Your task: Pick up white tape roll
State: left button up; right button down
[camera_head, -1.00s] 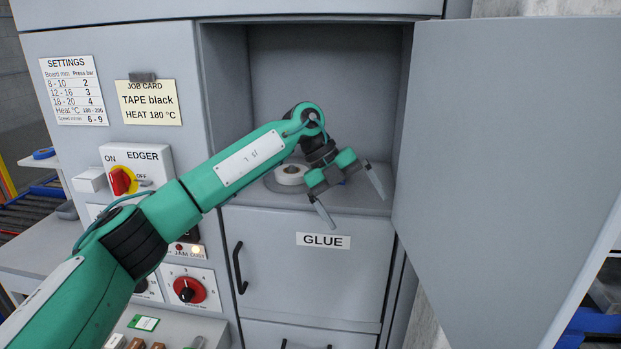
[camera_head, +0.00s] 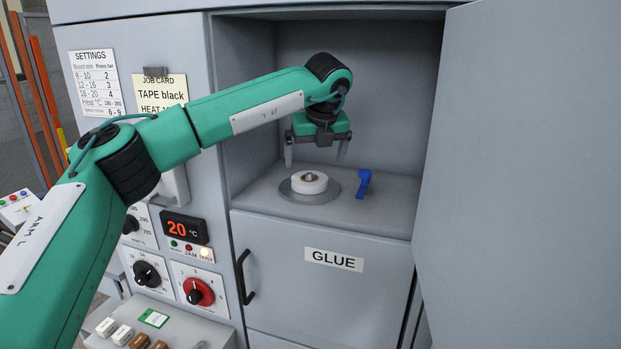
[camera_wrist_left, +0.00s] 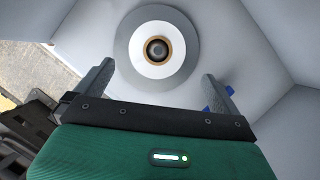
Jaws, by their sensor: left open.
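The white tape roll (camera_head: 309,183) lies flat on a round grey disc (camera_head: 310,196) in the open compartment, with a dark spindle in its middle. My left gripper (camera_head: 316,163) is open and empty, above the roll, fingers pointing down. In the left wrist view the roll (camera_wrist_left: 156,50) lies beyond the two spread fingers (camera_wrist_left: 160,82), which do not touch it. My right gripper is not in view.
A blue clip-like part (camera_head: 363,184) stands right of the disc. The compartment's walls enclose the sides and back. An open grey door (camera_head: 540,170) fills the right. The GLUE cupboard (camera_head: 325,285) is below.

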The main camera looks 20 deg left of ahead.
aim_at(310, 175)
pick_arm(q)
jog(key=shift+w+a+f, duration=0.1)
jog(key=shift+w+f, duration=0.1)
jog(key=shift+f, duration=0.3)
jog(key=shift+w+f+p, duration=0.15)
jog(key=shift+f+p, duration=0.15)
jog(key=shift+f, duration=0.1)
jog(key=shift+a+f+p, duration=0.15)
jog(key=shift+f+p, duration=0.1)
jog(key=shift+p, duration=0.1)
jog(key=x, duration=0.1)
jog(key=p+x, duration=0.2)
jog(key=x, duration=0.1)
jog(key=shift+a, duration=0.3)
jog(key=shift+f, duration=0.15)
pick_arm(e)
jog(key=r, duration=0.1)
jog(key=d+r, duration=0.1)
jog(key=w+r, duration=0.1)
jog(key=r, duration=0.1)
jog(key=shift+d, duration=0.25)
pick_arm(q)
jog(key=c, duration=0.9)
jog(key=shift+c, duration=0.5)
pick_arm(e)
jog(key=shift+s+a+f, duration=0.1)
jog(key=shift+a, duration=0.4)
